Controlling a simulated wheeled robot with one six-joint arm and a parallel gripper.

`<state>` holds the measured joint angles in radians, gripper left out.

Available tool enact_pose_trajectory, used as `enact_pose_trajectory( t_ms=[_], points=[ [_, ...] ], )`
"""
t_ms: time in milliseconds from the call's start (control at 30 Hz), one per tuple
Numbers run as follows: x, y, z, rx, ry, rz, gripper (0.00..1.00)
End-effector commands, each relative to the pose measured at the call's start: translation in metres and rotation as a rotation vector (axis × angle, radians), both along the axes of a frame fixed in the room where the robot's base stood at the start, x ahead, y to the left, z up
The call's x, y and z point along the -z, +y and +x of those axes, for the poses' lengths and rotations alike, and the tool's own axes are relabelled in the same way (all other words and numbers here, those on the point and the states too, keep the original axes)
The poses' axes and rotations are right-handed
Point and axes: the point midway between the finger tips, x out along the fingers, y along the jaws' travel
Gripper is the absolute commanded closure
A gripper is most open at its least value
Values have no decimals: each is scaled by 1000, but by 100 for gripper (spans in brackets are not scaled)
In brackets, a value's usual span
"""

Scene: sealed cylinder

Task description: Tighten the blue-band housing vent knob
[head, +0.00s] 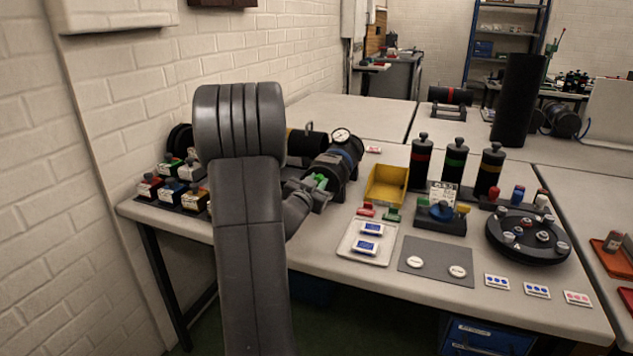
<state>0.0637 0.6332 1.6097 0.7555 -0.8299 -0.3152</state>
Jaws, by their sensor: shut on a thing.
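The blue-band housing (350,158) is a dark cylinder lying on the bench, with a blue band around it and a round white gauge (341,135) on top. My gripper (322,186) is at the near end of this housing. It is shut on a small green piece (320,180), which looks like a knob. I cannot tell whether this piece is the housing's vent knob or a separate part, as my jaws and wrist hide much of it. My arm also hides part of the bench to the left.
A yellow bin (386,184) stands right of the housing. A white tray (368,243), a grey mat (437,262) and a black turntable (527,236) lie further right. Several black cylinders stand behind. Small coloured-top boxes (172,188) sit left of my arm. Another dark cylinder lies behind my arm.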

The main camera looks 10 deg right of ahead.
Motion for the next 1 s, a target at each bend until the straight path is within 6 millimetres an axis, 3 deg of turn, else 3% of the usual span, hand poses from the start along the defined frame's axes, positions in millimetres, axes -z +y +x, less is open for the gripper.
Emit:
enact_pose_trajectory(
  t_ms=[367, 400, 500, 833, 1000],
  points=[
    [1, 0, 0, 0, 5, -4, 99],
    [1, 0, 0, 0, 5, -4, 72],
    [1, 0, 0, 0, 4, -4, 55],
    [0, 2, -2, 0, 4, -4, 55],
    [0, 14, -20, -1, 3, -3, 55]
  ],
)
